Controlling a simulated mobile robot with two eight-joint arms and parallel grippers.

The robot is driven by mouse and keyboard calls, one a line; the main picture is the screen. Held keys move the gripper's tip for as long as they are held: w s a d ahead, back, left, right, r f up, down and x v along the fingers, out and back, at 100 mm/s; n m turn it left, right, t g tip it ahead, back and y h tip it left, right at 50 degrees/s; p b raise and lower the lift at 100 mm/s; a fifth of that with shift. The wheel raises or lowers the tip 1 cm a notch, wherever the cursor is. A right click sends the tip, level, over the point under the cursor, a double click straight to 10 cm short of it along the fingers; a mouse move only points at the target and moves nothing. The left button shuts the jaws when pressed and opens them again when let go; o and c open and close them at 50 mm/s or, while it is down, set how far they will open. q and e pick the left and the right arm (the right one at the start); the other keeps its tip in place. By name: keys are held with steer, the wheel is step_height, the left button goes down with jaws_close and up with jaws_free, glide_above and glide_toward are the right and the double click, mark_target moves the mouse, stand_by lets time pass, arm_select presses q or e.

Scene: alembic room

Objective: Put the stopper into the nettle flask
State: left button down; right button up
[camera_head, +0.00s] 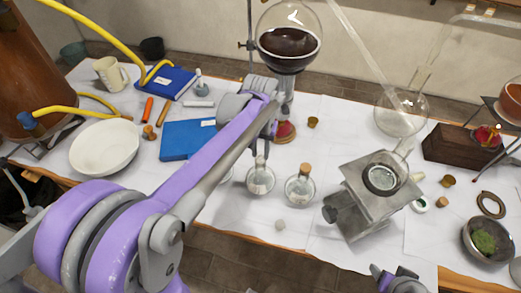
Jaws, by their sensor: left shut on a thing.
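My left gripper (268,132) reaches in over the table from the left, just above and behind a small clear round flask (260,180). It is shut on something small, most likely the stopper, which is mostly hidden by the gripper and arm. I see no cork in this flask's mouth. A similar flask (299,190) stands just to its right, upright, with a cork in its neck. No label shows which one is the nettle flask. Part of my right gripper (398,281) shows at the bottom edge; its fingers are not clear.
A metal box stand (368,200) bearing glassware is right of the flasks. A large flask of dark liquid (288,43) stands behind. A white bowl (104,147) and blue book (187,140) lie left. A loose cork (313,122) lies behind; the front cloth is mostly clear.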

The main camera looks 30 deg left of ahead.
mark_target(260, 154)
arm_select(q)
steer(key=shift+f, duration=0.1)
arm_select(e)
steer(key=shift+f, duration=0.1)
arm_select(q)
steer(key=shift+c, duration=0.7)
jaws_free()
steer(key=shift+r+p, duration=1.8)
steer(key=shift+r, duration=1.75)
arm_select(e)
steer(key=r, duration=0.1)
steer(key=w+r, duration=0.1)
steer(key=r, duration=0.1)
steer(key=w+r, duration=0.1)
steer(key=r, duration=0.1)
arm_select(q)
steer(key=s+d+f+m+t, duration=0.1)
steer(key=s+d+f+t, duration=0.1)
steer(key=s, duration=0.4)
steer(key=s+d+f+m+t, duration=0.1)
steer(key=s+d+f+t, duration=0.2)
steer(key=s, duration=0.4)
steer(key=shift+d+m+t, duration=0.4)
steer(key=shift+d+t, duration=0.1)
steer(key=shift+d, duration=0.4)
arm_select(e)
steer(key=shift+r+t, duration=0.1)
steer(key=shift+t, duration=0.2)
